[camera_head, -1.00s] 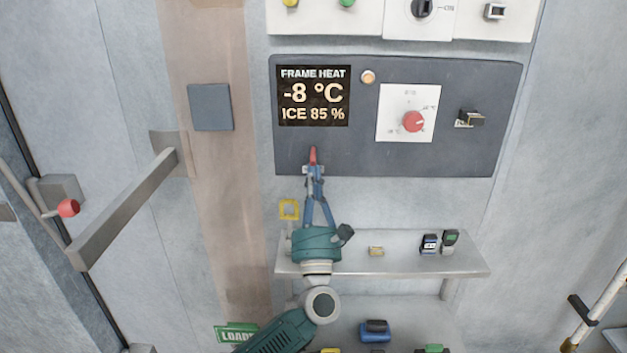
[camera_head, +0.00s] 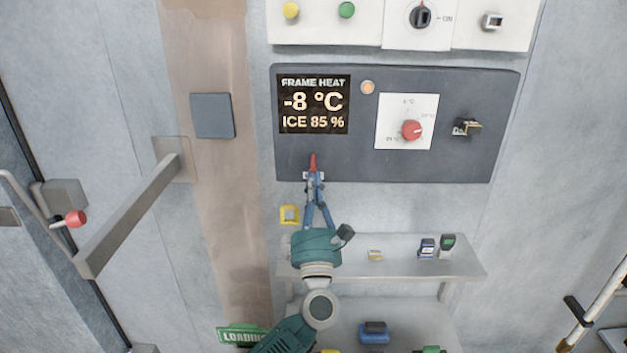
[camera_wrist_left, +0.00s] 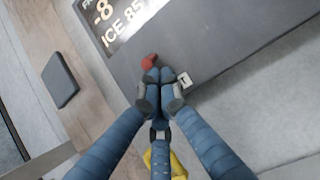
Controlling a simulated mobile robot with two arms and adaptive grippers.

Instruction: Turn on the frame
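The dark FRAME HEAT panel (camera_head: 400,165) is on the wall ahead. Its display (camera_head: 313,103) reads -8 °C and ICE 85 %. Beside the display are a small pale orange lamp (camera_head: 367,87), a red knob (camera_head: 411,130) on a white dial plate and a small black switch (camera_head: 466,127). A red-tipped lever (camera_head: 313,161) stands at the panel's lower left; its tip also shows in the left wrist view (camera_wrist_left: 148,62). My left gripper (camera_head: 313,178) is at this lever with its fingertips together. The fingers hide the lever's lower part, so I cannot tell whether they grip it.
A metal shelf (camera_head: 395,269) with small devices is below the panel. A white control panel (camera_head: 325,27) is above. At left, a door handle bar (camera_head: 125,220) juts out, with a grey square plate (camera_head: 212,116) above it and a red-knobbed lever (camera_head: 75,218) beside it.

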